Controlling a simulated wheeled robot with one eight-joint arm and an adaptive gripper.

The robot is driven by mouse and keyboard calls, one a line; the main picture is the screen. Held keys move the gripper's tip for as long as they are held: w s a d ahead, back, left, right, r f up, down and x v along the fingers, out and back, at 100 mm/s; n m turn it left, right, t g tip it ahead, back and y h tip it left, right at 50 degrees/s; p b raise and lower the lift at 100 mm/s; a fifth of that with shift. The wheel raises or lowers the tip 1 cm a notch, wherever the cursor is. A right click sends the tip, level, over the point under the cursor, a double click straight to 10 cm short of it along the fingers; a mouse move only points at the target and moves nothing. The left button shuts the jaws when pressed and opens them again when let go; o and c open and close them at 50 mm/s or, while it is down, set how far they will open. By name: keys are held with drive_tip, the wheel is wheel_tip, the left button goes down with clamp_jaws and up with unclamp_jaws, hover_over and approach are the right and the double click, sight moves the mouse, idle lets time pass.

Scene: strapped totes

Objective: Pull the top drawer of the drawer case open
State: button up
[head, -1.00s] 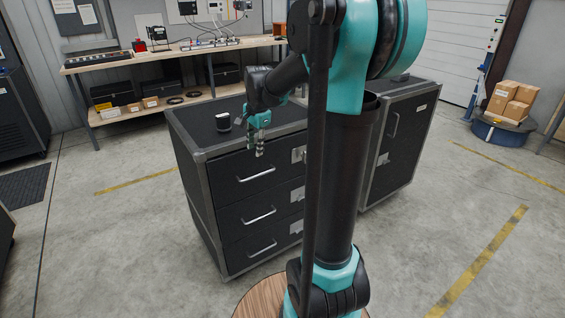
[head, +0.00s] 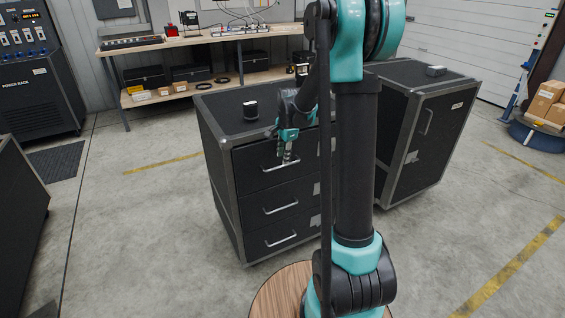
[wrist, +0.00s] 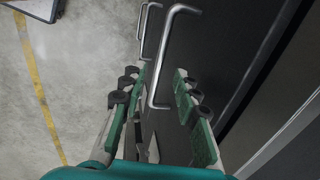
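The black drawer case (head: 222,160) with grey edges stands mid-picture in the head view, its three drawers shut. The top drawer (head: 255,160) has a silver bar handle (head: 271,167). My gripper (head: 288,157) is at the right end of this handle, fingers pointing down. I see no finger closed on the bar. My arm hides the right part of the case front.
A second black case (head: 408,145) stands to the right. A lower handle (wrist: 142,28) shows in the wrist view. A dark case edge (head: 20,220) is at far left; the floor in front is clear.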

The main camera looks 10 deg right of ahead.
sight(282, 166)
drive_tip(key=shift+w+a+f, duration=0.1)
drive_tip(key=shift+w+f, duration=0.1)
drive_tip(key=shift+f, duration=0.8)
drive_tip(key=shift+w+a+f, duration=0.1)
drive_tip(key=shift+w+f, duration=0.05)
drive_tip(key=shift+f, duration=0.8)
clamp_jaws()
drive_tip(key=shift+d, duration=0.1)
